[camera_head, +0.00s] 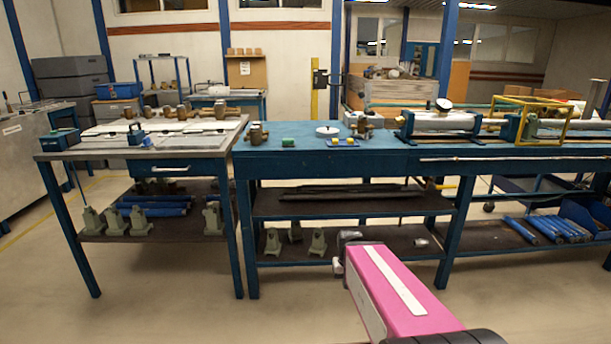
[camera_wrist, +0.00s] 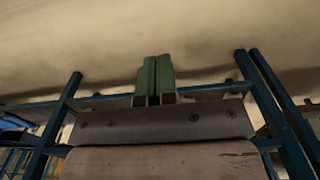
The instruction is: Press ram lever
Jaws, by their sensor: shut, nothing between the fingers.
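No part that I can surely name as the ram lever stands out. On the blue bench (camera_head: 330,165) a silver cylinder (camera_head: 440,122) lies between blue end brackets, with a round gauge (camera_head: 444,104) on top. A thin pale rod (camera_head: 500,157) runs along the bench's front edge at right; I cannot tell whether it is a lever. My gripper (camera_wrist: 155,78) shows in the wrist view, its two green fingers shut together and empty, apart from any object. In the head view my pink arm reaches up in front of the bench, and I cannot make out the fingers.
A second table (camera_head: 150,148) at left carries pale plates, brass fittings and a small blue device (camera_head: 136,134). A yellow frame (camera_head: 540,118) stands at the bench's right. Blue bars (camera_head: 545,228) and grey castings (camera_head: 318,241) fill lower shelves. The floor in front of the left table is clear.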

